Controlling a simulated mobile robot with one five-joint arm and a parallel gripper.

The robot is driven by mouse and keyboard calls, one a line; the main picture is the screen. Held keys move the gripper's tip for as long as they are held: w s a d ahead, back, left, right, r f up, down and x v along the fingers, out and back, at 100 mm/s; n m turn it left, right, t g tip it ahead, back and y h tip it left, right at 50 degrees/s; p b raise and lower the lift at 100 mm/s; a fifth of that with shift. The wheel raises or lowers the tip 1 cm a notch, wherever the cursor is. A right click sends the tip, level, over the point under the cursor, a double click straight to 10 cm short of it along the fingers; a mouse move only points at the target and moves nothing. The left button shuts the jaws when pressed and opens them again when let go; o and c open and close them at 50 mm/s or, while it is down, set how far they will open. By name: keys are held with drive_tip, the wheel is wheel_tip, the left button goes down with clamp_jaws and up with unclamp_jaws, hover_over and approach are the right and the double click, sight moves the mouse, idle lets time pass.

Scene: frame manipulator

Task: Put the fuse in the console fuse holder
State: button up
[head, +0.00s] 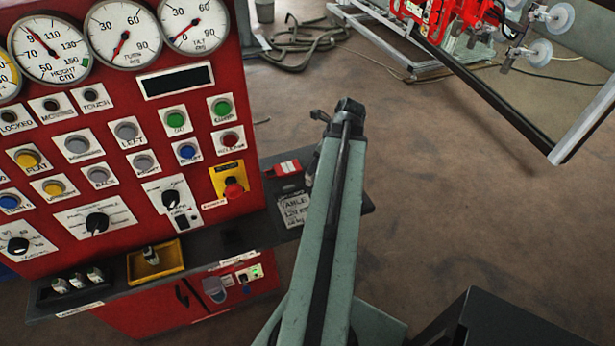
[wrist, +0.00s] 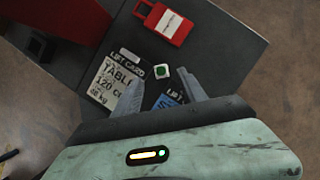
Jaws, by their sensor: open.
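Several small pale cylindrical pieces that look like fuses (head: 77,281) stand in a dark rack at the left end of the console shelf. One similar piece (head: 151,256) sits in a yellow tray (head: 176,270) beside them. I cannot tell for certain which part is the fuse holder; a small panel with a green light (head: 250,273) is on the red front below the shelf. My gripper (wrist: 160,78) is open and empty above the right end of the shelf, away from these pieces. In the head view my arm largely hides it.
Under my gripper the dark shelf (wrist: 222,55) carries a red tagged block (wrist: 168,24), printed cards (wrist: 112,82) and a small white square with a green centre (wrist: 161,72). The red console panel (head: 130,75) rises behind. Open floor lies to the right.

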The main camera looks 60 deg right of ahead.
sight(310, 178)
drive_tip(key=b+x, duration=0.6)
drive_tip(key=x, duration=0.1)
drive_tip(key=shift+s+d+f, duration=0.15)
drive_tip(key=shift+s+f, duration=0.05)
drive_tip(key=shift+r, duration=0.15)
clamp_jaws()
